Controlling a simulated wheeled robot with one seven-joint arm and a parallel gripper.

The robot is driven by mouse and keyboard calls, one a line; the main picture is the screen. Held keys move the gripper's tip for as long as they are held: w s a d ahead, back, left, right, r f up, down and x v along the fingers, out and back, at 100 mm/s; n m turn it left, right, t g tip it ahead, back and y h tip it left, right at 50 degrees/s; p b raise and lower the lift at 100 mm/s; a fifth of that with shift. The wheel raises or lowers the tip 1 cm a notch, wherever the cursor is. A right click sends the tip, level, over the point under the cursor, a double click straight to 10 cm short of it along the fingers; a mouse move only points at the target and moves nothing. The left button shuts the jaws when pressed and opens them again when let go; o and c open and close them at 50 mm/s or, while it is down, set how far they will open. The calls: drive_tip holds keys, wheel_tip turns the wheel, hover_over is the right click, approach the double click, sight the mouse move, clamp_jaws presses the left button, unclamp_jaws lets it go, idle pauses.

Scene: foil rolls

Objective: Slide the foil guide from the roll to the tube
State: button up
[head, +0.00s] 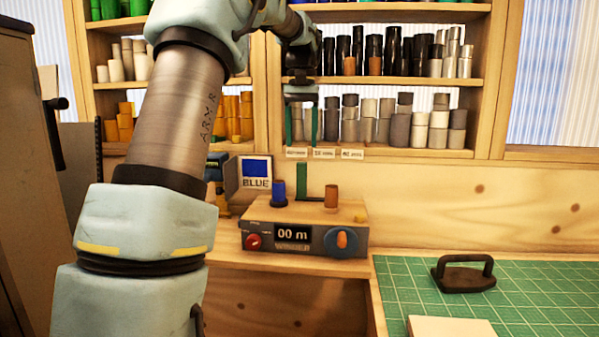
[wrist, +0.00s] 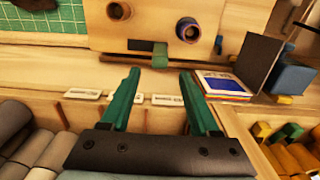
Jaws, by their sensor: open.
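The winding machine (head: 305,235) has a blue roll (head: 278,193) on its left and a brown tube (head: 331,196) on its right. The upright green foil guide (head: 302,182) stands between them, nearer the roll, by a dark bar. In the wrist view, the guide (wrist: 160,55) shows as a small green block, with the blue roll (wrist: 187,30) and brown tube (wrist: 117,10) beyond it. My gripper (head: 301,143) is open and empty above the guide. Its green fingers (wrist: 160,74) point toward the guide, apart from it.
A "BLUE" card (head: 256,172) stands behind the machine at left. Shelves (head: 380,80) of rolls rise behind my gripper. A green cutting mat (head: 540,285) with a black-handled tool (head: 464,275) lies at right. The machine's display reads "00 m".

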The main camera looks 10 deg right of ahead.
drive_tip(key=p, duration=0.2)
approach(302, 194)
drive_tip(key=f, duration=0.2)
drive_tip(key=w+f, duration=0.1)
drive_tip(key=f, duration=0.2)
drive_tip(key=shift+f, duration=0.25)
clamp_jaws()
idle(1.1)
